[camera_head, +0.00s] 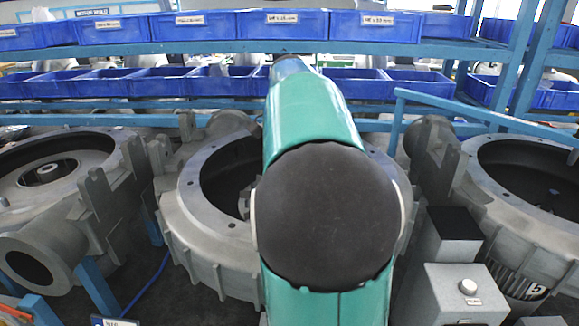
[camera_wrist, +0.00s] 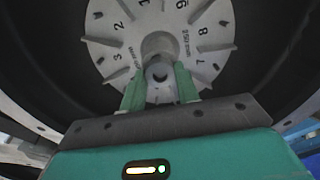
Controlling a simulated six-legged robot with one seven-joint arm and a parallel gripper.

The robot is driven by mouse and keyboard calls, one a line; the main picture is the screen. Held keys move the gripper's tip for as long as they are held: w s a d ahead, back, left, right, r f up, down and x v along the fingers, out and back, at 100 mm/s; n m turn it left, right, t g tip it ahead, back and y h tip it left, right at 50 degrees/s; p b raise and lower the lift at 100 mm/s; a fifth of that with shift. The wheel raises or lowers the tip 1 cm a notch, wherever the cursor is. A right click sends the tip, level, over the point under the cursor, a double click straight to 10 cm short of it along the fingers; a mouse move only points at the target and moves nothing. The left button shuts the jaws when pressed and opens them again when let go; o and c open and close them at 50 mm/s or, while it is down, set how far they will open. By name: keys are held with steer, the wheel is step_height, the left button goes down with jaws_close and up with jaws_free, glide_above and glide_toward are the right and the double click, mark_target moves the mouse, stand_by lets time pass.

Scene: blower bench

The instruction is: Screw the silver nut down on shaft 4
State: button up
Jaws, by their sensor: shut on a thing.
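In the wrist view my gripper (camera_wrist: 159,80) has its two green fingers on either side of a small round metal piece with a dark centre, which looks like the silver nut (camera_wrist: 158,72). They are closed on it. It sits in front of the grey shaft hub (camera_wrist: 160,45) in the middle of a pale impeller disc (camera_wrist: 108,28) with numbers around it. How far the nut is onto the shaft cannot be told. In the head view my arm covers much of the middle blower housing (camera_head: 190,225), and my gripper is hidden. No number shows on this housing.
A blower housing stands at left (camera_head: 85,200) and another, marked 5, at right (camera_head: 520,240). A grey box with a round silver knob (camera_head: 468,286) stands right of my arm. A blue rail (camera_head: 480,110) and shelves of blue bins (camera_head: 290,24) lie behind.

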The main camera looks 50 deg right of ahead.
steer(key=m, duration=1.3)
steer(key=shift+s, duration=0.1)
jaws_close()
steer(key=m, duration=0.6)
steer(key=shift+m, duration=0.3)
steer(key=m, duration=0.5)
steer(key=shift+m, duration=0.4)
steer(key=o, duration=0.8)
jaws_free()
